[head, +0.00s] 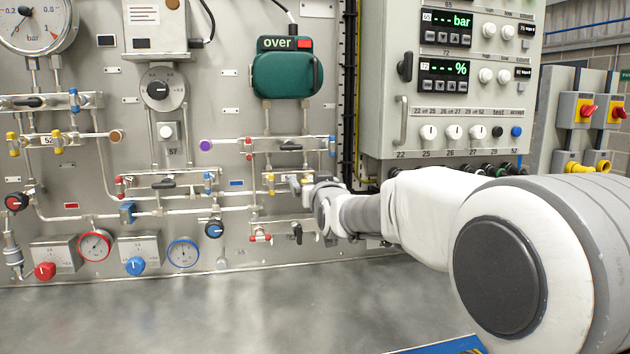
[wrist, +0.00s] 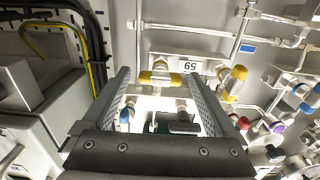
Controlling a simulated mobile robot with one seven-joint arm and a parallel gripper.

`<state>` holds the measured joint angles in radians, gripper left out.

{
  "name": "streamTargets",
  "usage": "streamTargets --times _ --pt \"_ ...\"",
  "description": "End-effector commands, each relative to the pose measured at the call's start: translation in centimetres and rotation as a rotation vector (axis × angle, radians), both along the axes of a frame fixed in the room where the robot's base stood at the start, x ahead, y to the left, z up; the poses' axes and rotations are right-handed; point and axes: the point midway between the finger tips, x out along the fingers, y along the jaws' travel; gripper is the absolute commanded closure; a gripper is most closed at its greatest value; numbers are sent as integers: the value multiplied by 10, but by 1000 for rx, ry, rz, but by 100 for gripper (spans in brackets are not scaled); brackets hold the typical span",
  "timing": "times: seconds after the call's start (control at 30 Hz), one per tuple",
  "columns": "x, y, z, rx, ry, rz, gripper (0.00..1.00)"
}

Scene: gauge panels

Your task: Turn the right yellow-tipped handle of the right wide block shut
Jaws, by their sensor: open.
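The right wide block (head: 283,173) is on the panel just left of my gripper in the head view. My gripper (head: 307,188) reaches the panel there and hides the block's right end. In the wrist view, where the panel appears upside down, the right yellow-tipped handle (wrist: 160,78) lies crosswise between the tips of my open gripper (wrist: 158,85). I cannot tell whether the fingers touch it. The other yellow-tipped handle (wrist: 232,82) of this block is outside the fingers; in the head view it hangs near vertical (head: 269,182). A plate marked 59 (wrist: 188,66) sits between the two.
A black-handled valve (wrist: 184,122) shows between the fingers, closer to the palm. Blue-tipped (head: 332,146) and red-tipped (head: 249,148) handles are on the block above. The grey control box (head: 445,150) and dark cable duct (head: 349,90) stand to the right. Thin pipes run around the block.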

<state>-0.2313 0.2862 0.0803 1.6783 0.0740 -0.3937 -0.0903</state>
Motion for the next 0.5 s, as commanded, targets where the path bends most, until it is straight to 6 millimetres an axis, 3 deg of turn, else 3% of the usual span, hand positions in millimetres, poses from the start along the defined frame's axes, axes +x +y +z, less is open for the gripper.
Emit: streamTargets --times 0.37,0.4,0.5 --pt "6 2 0 -1 -1 0 7" --pt "6 2 0 -1 -1 0 9" --pt "6 2 0 -1 -1 0 27"
